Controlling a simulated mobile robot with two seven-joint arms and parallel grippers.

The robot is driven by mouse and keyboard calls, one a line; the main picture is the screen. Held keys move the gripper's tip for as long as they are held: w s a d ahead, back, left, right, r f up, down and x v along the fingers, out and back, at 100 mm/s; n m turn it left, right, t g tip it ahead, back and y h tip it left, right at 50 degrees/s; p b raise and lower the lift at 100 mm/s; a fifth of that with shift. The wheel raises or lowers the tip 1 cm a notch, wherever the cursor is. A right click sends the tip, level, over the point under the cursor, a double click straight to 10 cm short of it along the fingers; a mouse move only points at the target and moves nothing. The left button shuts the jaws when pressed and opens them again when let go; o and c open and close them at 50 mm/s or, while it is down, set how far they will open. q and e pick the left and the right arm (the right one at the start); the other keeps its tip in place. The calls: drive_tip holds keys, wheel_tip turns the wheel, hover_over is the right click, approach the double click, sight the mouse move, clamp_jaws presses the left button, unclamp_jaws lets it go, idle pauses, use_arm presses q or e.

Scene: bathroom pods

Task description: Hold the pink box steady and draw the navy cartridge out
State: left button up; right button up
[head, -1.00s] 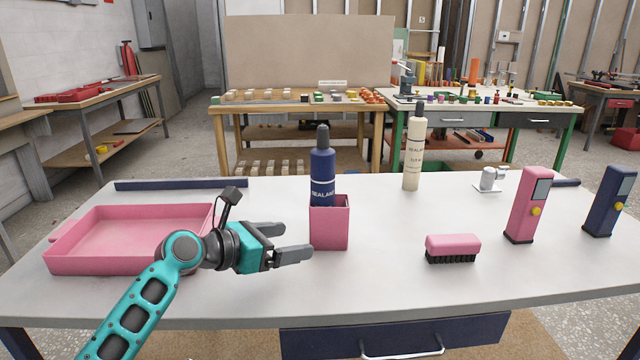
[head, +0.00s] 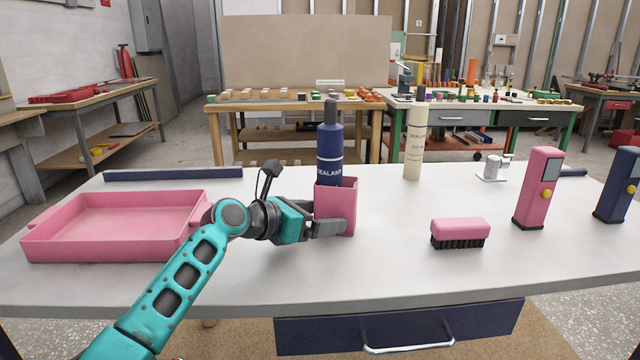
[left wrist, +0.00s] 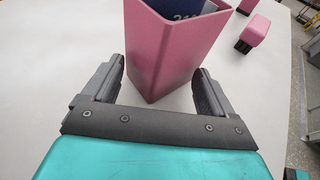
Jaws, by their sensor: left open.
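The pink box (head: 347,207) stands upright on the grey table. The navy cartridge (head: 329,158) stands in it, its dark nozzle and labelled upper body showing above the rim and its lower part hidden. My left gripper (head: 325,229) is open at the box. In the left wrist view its two fingers (left wrist: 160,88) stand on either side of the pink box (left wrist: 165,50), with a visible gap at least on the left side. The navy cartridge (left wrist: 195,8) shows inside the box there. My right gripper is not in view.
A pink tray (head: 110,243) lies at the left, with a navy bar (head: 172,174) behind it. A cream cartridge (head: 415,143) stands behind the box. A pink brush (head: 459,232), a pink device (head: 538,188) and a navy device (head: 617,187) are at the right.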

use_arm(q)
drive_tip(key=shift+w+d+f, duration=0.25)
drive_tip(key=shift+w+d, duration=0.15)
drive_tip(key=shift+d, duration=0.1)
clamp_jaws()
idle(0.7)
unclamp_jaws()
idle(0.8)
